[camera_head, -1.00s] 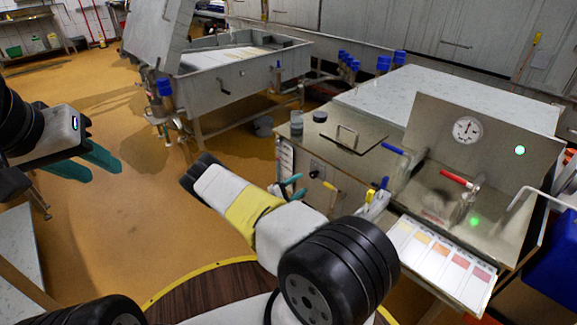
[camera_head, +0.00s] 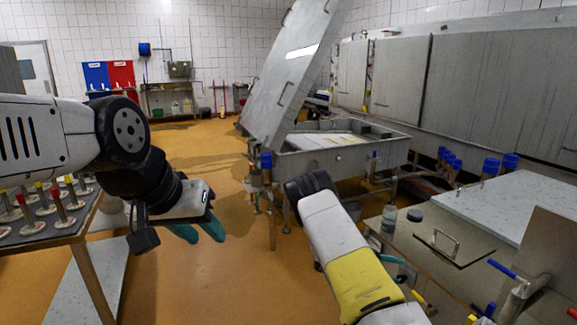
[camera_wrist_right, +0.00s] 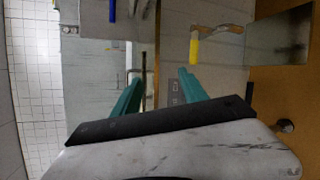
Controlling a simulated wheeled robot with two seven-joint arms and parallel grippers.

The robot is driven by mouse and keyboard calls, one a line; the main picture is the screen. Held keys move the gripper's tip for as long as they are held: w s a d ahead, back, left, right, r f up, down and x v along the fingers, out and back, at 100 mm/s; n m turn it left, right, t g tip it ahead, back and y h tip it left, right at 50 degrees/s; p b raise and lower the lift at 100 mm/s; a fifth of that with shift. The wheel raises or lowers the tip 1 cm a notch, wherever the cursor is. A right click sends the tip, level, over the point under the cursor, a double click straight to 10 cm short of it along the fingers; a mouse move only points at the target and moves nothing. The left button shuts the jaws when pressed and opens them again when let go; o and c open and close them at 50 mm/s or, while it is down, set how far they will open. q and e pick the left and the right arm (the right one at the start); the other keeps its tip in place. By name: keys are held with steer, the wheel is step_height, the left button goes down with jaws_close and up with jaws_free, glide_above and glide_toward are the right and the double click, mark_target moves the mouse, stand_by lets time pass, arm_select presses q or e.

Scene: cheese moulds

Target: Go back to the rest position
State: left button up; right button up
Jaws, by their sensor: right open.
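My left gripper (camera_head: 203,232) hangs over the orange floor at the left of the head view. Its two teal fingers are apart with nothing between them. My right gripper (camera_wrist_right: 160,88) shows in the right wrist view with its teal fingers wide apart and empty. In the head view its teal fingertips (camera_head: 392,260) show only in part behind my right forearm, beside the steel counter (camera_head: 430,240). My right arm reaches forward between the open floor and that counter.
A table with several knobbed moulds (camera_head: 45,222) stands at left, close to my left arm. A steel vat (camera_head: 335,158) with a raised lid (camera_head: 285,75) stands ahead. Floor between is clear.

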steer(key=s+a+r+m+y, duration=0.2)
steer(key=s+a+r+y, duration=0.15)
steer(key=r, duration=0.45)
steer(key=s+a+r+m+y, duration=0.1)
steer(key=s+a+r+y, duration=0.3)
steer(key=r, duration=0.3)
steer(key=s+a+r+m+y, duration=0.25)
steer(key=s+r+y, duration=0.2)
steer(key=r, duration=0.35)
steer(key=s+a+r+n+t+y, duration=0.1)
steer(key=s+a+r+t+y, duration=0.1)
steer(key=s+a+r, duration=0.4)
steer(key=s+a+r+t+y, duration=0.3)
steer(key=s+a+r, duration=0.3)
steer(key=s, duration=0.5)
step_height(320, 180, up, 2)
steer(key=shift+n+t, duration=0.35)
steer(key=shift+t, duration=0.15)
steer(key=shift+s, duration=0.1)
steer(key=shift+c, duration=0.2)
